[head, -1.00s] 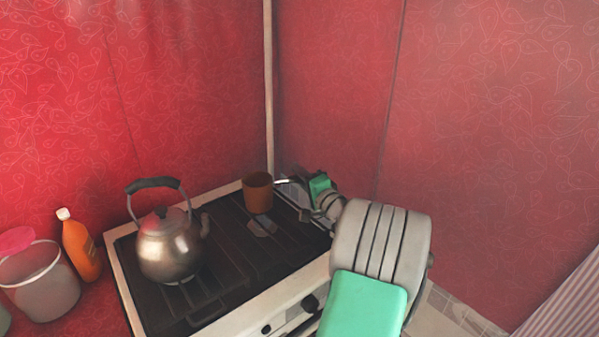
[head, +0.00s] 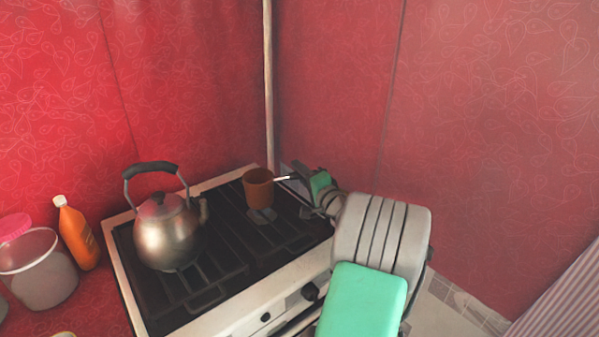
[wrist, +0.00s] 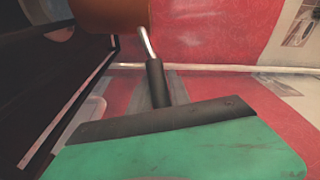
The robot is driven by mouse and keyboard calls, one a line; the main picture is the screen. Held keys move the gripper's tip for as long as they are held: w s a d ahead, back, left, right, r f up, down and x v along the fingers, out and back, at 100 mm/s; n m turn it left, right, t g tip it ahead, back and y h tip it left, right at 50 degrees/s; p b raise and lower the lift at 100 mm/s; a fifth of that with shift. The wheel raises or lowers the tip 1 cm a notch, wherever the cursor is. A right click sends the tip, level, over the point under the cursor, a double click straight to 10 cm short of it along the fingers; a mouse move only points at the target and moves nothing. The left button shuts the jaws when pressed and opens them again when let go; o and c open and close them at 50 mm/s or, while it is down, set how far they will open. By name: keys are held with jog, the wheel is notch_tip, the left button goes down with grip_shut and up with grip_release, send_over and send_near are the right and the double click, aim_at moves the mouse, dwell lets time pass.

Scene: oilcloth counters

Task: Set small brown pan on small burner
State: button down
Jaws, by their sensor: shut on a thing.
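The small brown pan (head: 258,188) is over the far right part of the stove, upright, with its handle pointing right. My gripper (head: 300,180) is shut on the pan's handle. In the wrist view the dark handle (wrist: 156,85) runs from the gripper's edge to the brown pan body (wrist: 108,12) at the top. A small burner (head: 263,215) shows just below and in front of the pan in the head view. I cannot tell whether the pan touches the grate or hangs a little above it.
A metal kettle (head: 167,232) stands on the left part of the stove (head: 232,302). An orange bottle (head: 76,235) and a bucket with a pink item (head: 38,270) stand left of the stove. Red walls (head: 480,120) close in the back and right.

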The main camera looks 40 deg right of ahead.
jog(key=shift+f, duration=0.15)
jog(key=c, duration=1.4)
grip_release()
jog(key=shift+c, duration=0.2)
jog(key=o, duration=0.3)
jog(key=s+a+b, duration=0.1)
jog(key=s, duration=0.7)
jog(key=w+a+f+n+g+y+p, duration=0.2)
jog(key=w+a+n+g+y, duration=0.3)
jog(key=a, duration=0.8)
jog(key=w+a+f+n+g+y+p, duration=0.15)
jog(key=a+n, duration=0.45)
jog(key=a, duration=0.6)
jog(key=s+a+n+g+h+p, duration=0.1)
jog(key=s+a+n+g, duration=0.1)
jog(key=s+a, duration=0.2)
jog(key=s+a+n+g+p, duration=0.2)
jog(key=s+a+g, duration=0.1)
jog(key=s, duration=0.3)
jog(key=s+a+n+g+h+p, duration=0.1)
jog(key=s+a+n+g, duration=0.1)
jog(key=s+a, duration=0.3)
jog(key=shift+s+a+r+n+g+h, duration=0.1)
jog(key=shift+s+a+n+g+h, duration=0.1)
jog(key=shift+n+g+h, duration=0.2)
